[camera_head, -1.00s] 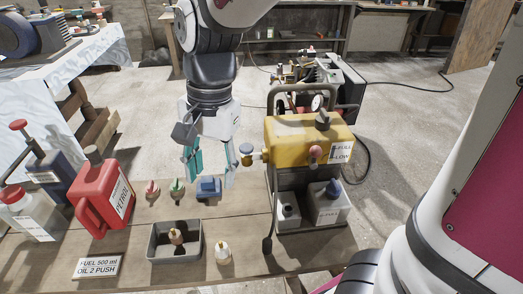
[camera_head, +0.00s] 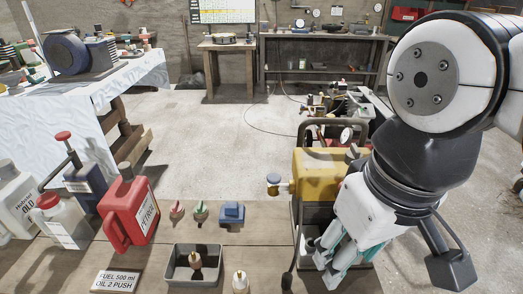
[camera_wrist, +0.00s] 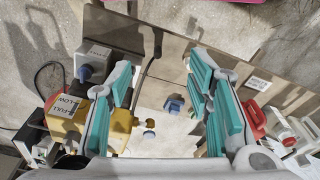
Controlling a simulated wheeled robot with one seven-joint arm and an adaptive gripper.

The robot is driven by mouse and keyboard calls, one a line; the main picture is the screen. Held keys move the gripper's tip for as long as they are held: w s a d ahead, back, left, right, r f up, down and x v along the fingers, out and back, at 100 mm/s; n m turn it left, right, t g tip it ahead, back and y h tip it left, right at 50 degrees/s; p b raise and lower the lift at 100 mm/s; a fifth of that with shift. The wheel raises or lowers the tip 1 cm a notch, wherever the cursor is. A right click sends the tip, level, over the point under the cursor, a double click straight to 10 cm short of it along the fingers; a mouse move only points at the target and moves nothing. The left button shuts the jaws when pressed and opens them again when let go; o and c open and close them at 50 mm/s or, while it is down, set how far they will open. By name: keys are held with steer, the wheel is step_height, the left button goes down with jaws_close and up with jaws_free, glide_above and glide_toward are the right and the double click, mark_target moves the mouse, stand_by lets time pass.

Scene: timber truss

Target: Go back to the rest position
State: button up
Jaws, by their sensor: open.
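My gripper (camera_head: 338,262) hangs at the right of the bench in the head view, in front of the yellow tank machine (camera_head: 318,168) and covering part of it. In the wrist view my gripper (camera_wrist: 165,80) has its two teal-padded fingers wide apart with nothing between them but bench and floor further off. The yellow tank also shows in the wrist view (camera_wrist: 68,125), left of the fingers. Whether the gripper touches the machine cannot be told.
On the bench stand a red petrol can (camera_head: 128,212), a grey tray (camera_head: 180,268), a blue block (camera_head: 231,213) and small red and green nozzles. A white-clothed table (camera_head: 60,110) is at the left.

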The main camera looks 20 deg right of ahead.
stand_by(0.4)
step_height(320, 180, up, 16)
steer(key=t+p, duration=0.2)
steer(key=p, duration=1.2)
steer(key=shift+f+t, duration=0.2)
steer(key=shift+t, duration=0.2)
steer(key=shift+w, duration=0.1)
